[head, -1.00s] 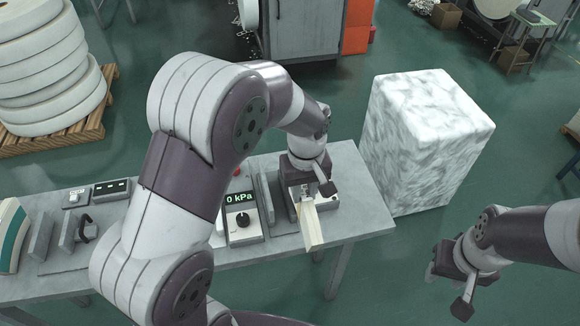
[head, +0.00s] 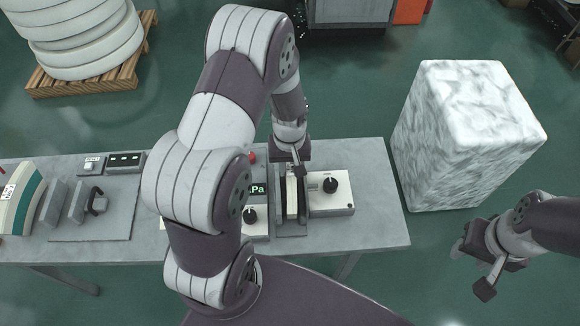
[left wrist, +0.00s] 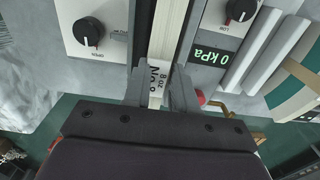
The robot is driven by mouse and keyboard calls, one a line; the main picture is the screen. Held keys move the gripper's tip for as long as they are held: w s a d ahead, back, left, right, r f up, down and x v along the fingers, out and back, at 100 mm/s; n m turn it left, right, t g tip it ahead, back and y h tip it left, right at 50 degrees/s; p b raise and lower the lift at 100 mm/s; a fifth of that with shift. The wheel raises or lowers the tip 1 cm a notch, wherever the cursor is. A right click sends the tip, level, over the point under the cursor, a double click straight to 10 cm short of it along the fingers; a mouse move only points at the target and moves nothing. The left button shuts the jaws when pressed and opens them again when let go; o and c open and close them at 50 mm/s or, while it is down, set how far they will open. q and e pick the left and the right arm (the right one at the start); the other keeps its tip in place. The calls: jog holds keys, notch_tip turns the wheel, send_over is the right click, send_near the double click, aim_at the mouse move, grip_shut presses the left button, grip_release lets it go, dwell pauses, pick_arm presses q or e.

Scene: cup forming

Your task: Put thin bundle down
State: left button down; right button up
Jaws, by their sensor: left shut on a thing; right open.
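My left gripper (head: 293,172) is shut on the thin bundle (head: 291,197), a narrow cream stack. The bundle lies lengthwise between the two dark upright walls of a holder (head: 290,229) on the bench. In the left wrist view, the bundle (left wrist: 167,35) runs between these walls, with a printed label at the end near the fingers (left wrist: 160,92). Whether its underside touches the holder floor is hidden. My right gripper (head: 474,268) is open and empty, off the bench's right front side.
A knob box (head: 332,192) stands right of the holder, and a gauge box (head: 256,228) reading kPa stands left, partly behind my arm. A mat (head: 110,222) with grey blocks lies further left. A wrapped white block (head: 465,140) stands beyond the bench's right end.

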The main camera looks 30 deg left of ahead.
pick_arm(q)
jog(key=shift+s+f, duration=0.35)
jog(key=shift+f, duration=0.45)
jog(key=shift+w+f, duration=0.25)
jog(key=shift+w, duration=0.05)
jog(key=shift+s+f+b, duration=0.1)
jog(key=shift+f+b, duration=0.2)
jog(key=shift+f, duration=0.15)
jog(key=c, duration=0.9)
grip_release()
jog(key=shift+r, duration=0.15)
notch_tip(320, 180, up, 13)
jog(key=b, duration=0.1)
jog(key=s+d+r+m+t, duration=0.1)
jog(key=s+d+m, duration=0.4)
jog(key=s, duration=0.3)
jog(key=shift+s+d+r+m, duration=0.15)
jog(key=shift+s+r+m, duration=0.25)
jog(key=shift+m, duration=0.3)
pick_arm(e)
jog(key=shift+s+f, duration=0.15)
jog(key=shift+f, duration=0.4)
pick_arm(q)
jog(key=shift+s+d, duration=0.1)
jog(key=shift+s, duration=0.05)
pick_arm(e)
jog(key=shift+s, duration=0.15)
